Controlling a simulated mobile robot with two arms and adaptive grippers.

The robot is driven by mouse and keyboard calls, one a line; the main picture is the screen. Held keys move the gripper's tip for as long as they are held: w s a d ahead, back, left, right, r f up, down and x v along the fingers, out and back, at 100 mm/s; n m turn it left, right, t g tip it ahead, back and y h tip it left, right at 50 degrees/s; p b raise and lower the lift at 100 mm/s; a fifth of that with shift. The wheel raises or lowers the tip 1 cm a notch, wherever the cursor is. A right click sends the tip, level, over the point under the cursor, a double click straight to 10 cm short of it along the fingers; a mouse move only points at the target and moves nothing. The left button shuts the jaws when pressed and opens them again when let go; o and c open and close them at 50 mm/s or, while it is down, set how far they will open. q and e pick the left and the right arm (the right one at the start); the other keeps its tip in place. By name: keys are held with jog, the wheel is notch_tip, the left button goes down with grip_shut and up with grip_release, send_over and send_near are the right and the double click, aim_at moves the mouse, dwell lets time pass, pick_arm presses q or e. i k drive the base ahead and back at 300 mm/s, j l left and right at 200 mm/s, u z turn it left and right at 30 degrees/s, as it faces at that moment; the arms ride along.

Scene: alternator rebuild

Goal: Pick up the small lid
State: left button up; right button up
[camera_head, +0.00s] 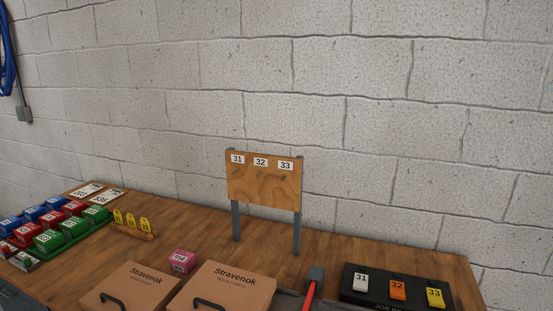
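Two brown cardboard-coloured tops marked "Stravenok" lie side by side at the bottom of the head view, each with a black handle on its near side. The left top (133,284) looks smaller than the right top (236,285). Both are cut off by the lower edge, so I cannot tell whether they are loose lids or closed boxes. No other small lid can be made out. Neither of my grippers is in view.
A wooden board (263,190) on two grey posts stands behind. A pink block (181,261) sits near the left top. A red-handled tool (311,289) and a black tray (375,292) with tags are at right. Coloured bins (50,240) fill the left.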

aim_at(134, 286)
jog(key=l+z, duration=0.1)
jog(key=z, duration=0.3)
jog(key=l+z, duration=0.1)
jog(key=z, duration=0.3)
jog(key=l+z, duration=0.15)
jog(key=z, duration=0.2)
jog(key=u, duration=2.25)
jog(key=k+j+z, duration=0.1)
jog(key=z, duration=0.25)
jog(key=k+j+z, duration=0.15)
jog(key=j+z, duration=0.2)
jog(key=k+j+z, duration=0.1)
jog(key=z, duration=0.2)
